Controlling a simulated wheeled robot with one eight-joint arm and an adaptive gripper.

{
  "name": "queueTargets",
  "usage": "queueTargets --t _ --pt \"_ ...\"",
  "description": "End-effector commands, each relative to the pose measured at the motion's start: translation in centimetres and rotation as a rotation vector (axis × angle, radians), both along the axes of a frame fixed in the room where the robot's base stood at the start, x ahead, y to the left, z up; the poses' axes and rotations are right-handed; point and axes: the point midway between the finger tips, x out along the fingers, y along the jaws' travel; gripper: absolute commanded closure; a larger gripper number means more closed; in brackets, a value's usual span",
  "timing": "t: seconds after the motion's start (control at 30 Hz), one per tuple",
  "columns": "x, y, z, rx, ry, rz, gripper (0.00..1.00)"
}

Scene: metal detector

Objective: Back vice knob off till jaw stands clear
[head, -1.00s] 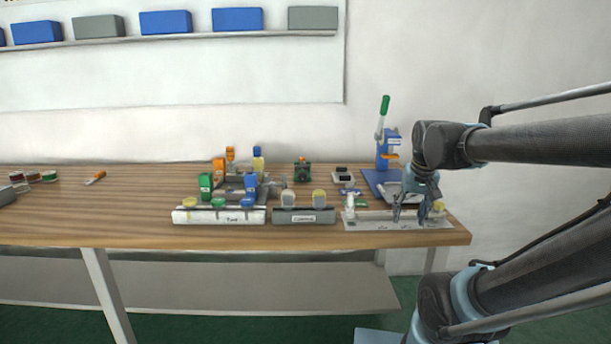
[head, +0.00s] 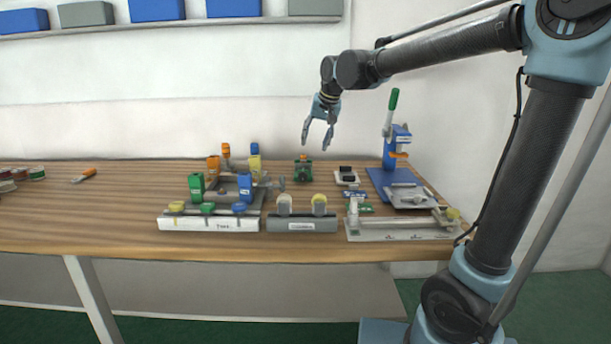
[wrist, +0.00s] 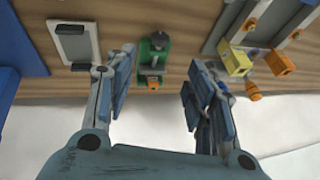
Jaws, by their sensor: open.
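The small green vice (head: 303,172) stands near the middle back of the bench, with an orange knob-like part (head: 304,157) on it. In the wrist view the green vice (wrist: 153,55) shows between my fingers, with the orange part (wrist: 153,84) at its lower end. My gripper (head: 317,146) is open and empty, pointing down in the air above the vice and slightly right of it. In the wrist view my gripper (wrist: 161,56) has its fingers apart on either side of the vice, touching nothing. The jaw gap is too small to make out.
A frame with green, blue, yellow and orange blocks (head: 245,187) stands left. A blue press with a green lever (head: 396,140) stands right. A small black-and-white device (head: 347,178) sits beside the vice. Labelled racks (head: 302,226) and a grey tray (head: 400,235) line the front edge.

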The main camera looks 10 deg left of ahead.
Motion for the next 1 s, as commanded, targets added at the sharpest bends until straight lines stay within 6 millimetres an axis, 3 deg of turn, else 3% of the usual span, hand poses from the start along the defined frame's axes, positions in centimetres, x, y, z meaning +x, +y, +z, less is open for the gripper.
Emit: queueTargets --t 0.17,1.0 --pt "0.5 0.8 -1.5 0.0 0.0 0.002 0.51" --pt "4.5 5.1 -13.4 0.0 0.0 0.005 0.51"
